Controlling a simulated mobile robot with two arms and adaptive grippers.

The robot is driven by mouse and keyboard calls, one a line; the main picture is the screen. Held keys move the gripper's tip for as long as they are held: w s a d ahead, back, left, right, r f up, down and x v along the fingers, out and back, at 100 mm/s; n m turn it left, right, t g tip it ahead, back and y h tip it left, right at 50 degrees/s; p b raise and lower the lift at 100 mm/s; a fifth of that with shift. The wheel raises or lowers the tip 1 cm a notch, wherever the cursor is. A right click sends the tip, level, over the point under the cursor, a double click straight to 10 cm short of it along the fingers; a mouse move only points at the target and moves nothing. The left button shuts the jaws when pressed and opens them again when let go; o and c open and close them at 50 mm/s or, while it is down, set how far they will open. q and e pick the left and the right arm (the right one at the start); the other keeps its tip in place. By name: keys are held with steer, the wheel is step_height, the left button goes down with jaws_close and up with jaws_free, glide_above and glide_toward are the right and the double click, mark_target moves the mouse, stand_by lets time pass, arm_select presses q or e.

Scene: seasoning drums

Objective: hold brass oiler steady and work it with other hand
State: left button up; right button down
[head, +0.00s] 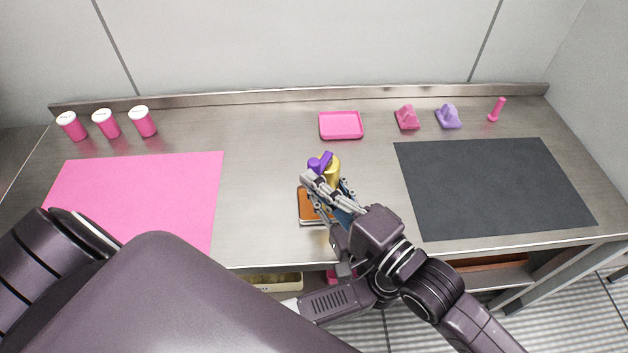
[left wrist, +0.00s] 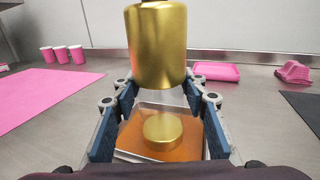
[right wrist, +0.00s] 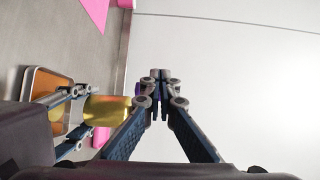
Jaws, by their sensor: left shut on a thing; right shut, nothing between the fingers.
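The brass oiler (head: 333,172) has a gold cylinder body and a purple top part (head: 318,164). In the left wrist view its gold body (left wrist: 157,48) fills the top centre, with a clear section and a gold disc below. My left gripper (left wrist: 159,84) is shut on the oiler, with one blue finger on each side. In the head view it is mostly hidden behind the right one. My right gripper (head: 308,178) is shut and empty, its fingertips close to the purple part. In the right wrist view the fingertips meet (right wrist: 160,84) beside the gold body (right wrist: 106,110); contact is unclear.
An orange-brown tray (head: 305,207) lies under the oiler. A pink tray (head: 341,133) stands behind. Three pink drums (head: 107,124) with white lids stand back left. A pink mat (head: 140,195) and dark mat (head: 495,187) flank the work area. Pink and purple pieces (head: 448,117) sit back right.

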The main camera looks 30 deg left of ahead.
steer(key=shift+d, duration=0.15)
steer(key=s+d, duration=0.5)
steer(key=s, duration=0.5)
steer(key=shift+d, duration=0.25)
stand_by(0.4)
arm_select(q)
steer(key=o, duration=1.5)
steer(key=shift+o, duration=0.2)
